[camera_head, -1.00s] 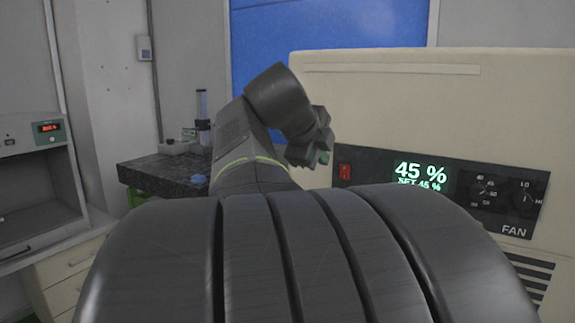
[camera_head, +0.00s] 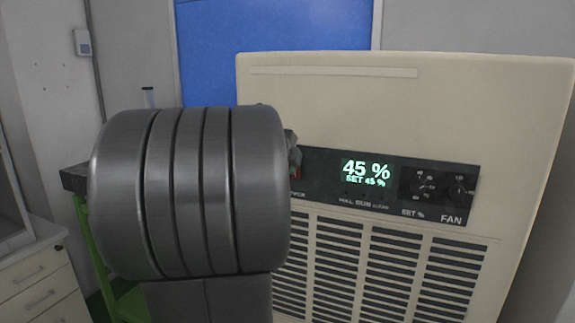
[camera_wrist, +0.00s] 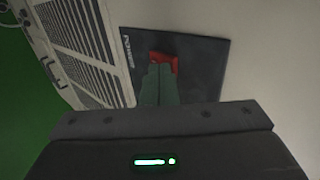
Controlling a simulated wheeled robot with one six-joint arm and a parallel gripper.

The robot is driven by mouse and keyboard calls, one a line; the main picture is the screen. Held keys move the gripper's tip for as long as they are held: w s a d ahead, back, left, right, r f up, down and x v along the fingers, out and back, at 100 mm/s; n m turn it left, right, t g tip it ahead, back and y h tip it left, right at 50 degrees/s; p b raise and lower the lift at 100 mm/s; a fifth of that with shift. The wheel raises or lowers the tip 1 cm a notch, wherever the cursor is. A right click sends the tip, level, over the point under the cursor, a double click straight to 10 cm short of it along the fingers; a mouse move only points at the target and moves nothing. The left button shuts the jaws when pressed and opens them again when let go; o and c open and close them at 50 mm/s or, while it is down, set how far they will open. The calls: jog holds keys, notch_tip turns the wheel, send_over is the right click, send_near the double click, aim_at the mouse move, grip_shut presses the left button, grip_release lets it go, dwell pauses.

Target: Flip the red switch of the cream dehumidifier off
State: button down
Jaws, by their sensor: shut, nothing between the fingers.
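The cream dehumidifier (camera_head: 330,90) stands in front of me with a dark control panel (camera_head: 325,165) lit with 45 % and SET 45 %. In the head view my arm covers nearly all of the red switch (camera_head: 297,174). In the wrist view the red switch (camera_wrist: 165,61) sits on the dark panel beside the word POWER. My gripper (camera_wrist: 162,72) is shut and empty, its fingertips at the switch and overlapping its lower part. I cannot tell whether they touch it or which way the switch is tipped.
Two knobs (camera_head: 424,184) are at the panel's right, with a vent grille (camera_head: 380,265) below. A bench with drawers (camera_head: 38,275) and a green-legged table (camera_head: 88,235) stand at the left. A blue panel (camera_head: 275,50) is behind.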

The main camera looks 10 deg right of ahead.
jog(key=shift+w+d+r+p, duration=0.1)
jog(key=shift+w+d+p, duration=0.1)
jog(key=shift+p, duration=0.4)
jog(key=shift+r, duration=0.1)
jog(key=shift+r, duration=0.7)
